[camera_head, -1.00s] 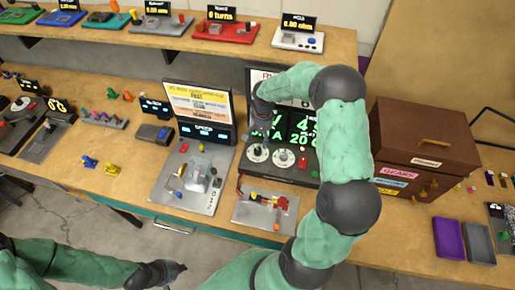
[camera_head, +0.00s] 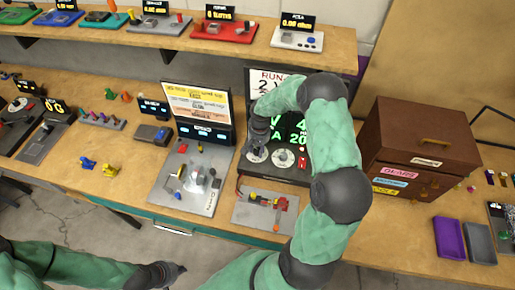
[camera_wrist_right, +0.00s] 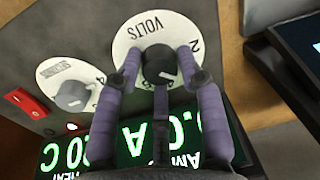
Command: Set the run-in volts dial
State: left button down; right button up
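The run-in unit has a white VOLTS dial plate (camera_wrist_right: 180,28) with a black knob (camera_wrist_right: 160,66) at its centre; the same dial shows in the head view (camera_head: 256,155). My right gripper (camera_wrist_right: 163,62) has its fingers spread on either side of the knob, with a small gap visible to each side; contact cannot be told. In the head view my right gripper (camera_head: 257,138) is just over the left dial. The unit's green display (camera_head: 293,132) is partly hidden by my arm. My left gripper (camera_head: 172,270) is low at the left, away from the bench; its fingers are unclear.
A second white dial (camera_wrist_right: 68,93) and a red switch (camera_wrist_right: 25,103) sit beside the VOLTS dial. A wired board (camera_head: 265,208) lies in front of the unit. A speed station (camera_head: 190,178) stands left, a brown drawer cabinet (camera_head: 420,145) right.

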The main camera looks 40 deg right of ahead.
aim_at(258, 148)
jog(key=c, duration=0.5)
jog(key=shift+o, duration=0.2)
jog(key=shift+n, duration=0.3)
jog(key=n, duration=0.3)
jog(key=shift+w+n, duration=0.1)
jog(key=shift+n, duration=0.2)
jog(key=n, duration=0.4)
jog(key=shift+r+n+g, duration=0.1)
jog(key=shift+n+g, duration=0.2)
jog(key=shift+w, duration=0.1)
jog(key=o, duration=1.1)
jog(key=shift+o, duration=0.2)
notch_tip(258, 148, up, 12)
jog(key=shift+d, duration=0.35)
